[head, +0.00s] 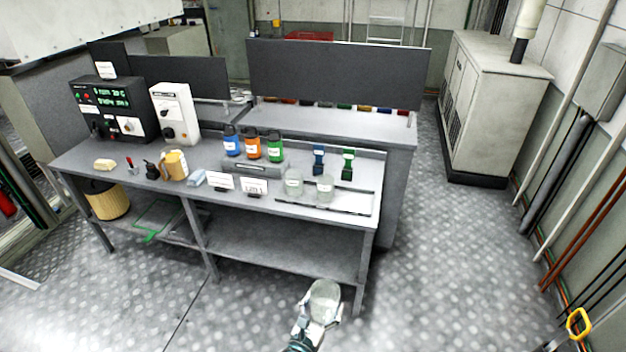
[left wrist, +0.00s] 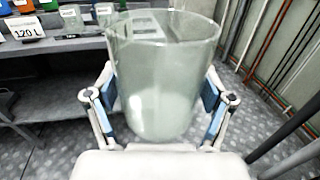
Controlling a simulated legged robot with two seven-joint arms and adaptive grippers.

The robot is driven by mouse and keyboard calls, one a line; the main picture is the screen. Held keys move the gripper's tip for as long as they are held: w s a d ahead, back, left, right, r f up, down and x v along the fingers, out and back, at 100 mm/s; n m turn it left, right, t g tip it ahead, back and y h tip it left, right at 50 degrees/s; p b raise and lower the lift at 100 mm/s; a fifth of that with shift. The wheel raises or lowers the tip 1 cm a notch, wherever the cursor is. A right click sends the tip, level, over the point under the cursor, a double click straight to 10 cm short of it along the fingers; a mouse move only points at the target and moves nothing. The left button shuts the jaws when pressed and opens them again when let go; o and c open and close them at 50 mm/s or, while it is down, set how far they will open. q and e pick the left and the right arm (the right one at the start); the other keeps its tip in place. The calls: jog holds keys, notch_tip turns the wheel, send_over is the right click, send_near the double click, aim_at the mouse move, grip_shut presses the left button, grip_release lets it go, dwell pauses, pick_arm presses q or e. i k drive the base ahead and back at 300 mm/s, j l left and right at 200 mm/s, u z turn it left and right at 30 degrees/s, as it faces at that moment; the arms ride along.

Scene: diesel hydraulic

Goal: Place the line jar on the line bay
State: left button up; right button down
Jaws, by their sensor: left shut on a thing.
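My left gripper (head: 319,308) is shut on a clear, pale greenish glass jar (head: 324,292), low in front of the bench's right end. In the left wrist view the jar (left wrist: 165,85) looks upright and open-topped, with a blue-padded finger on each side. It is apart from the bench. Two similar clear jars (head: 293,184) (head: 325,188) stand on the right part of the bench top, by a dark-outlined pale area (head: 350,200). I cannot tell for sure which marked area is the line bay. My right gripper is not seen.
The grey bench (head: 240,195) has a lower shelf (head: 270,245). White cards (head: 255,186) stand near its front edge. Blue, orange and green bottles (head: 253,148) stand behind, with a blue and a green tool (head: 347,163) to their right.

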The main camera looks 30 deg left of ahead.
aim_at(357, 202)
jog(key=i+l+u, duration=0.45)
jog(key=i, duration=0.25)
jog(key=i+l+u, duration=0.45)
jog(key=i, duration=0.2)
jog(key=l+u, duration=0.15)
jog(key=l, duration=0.25)
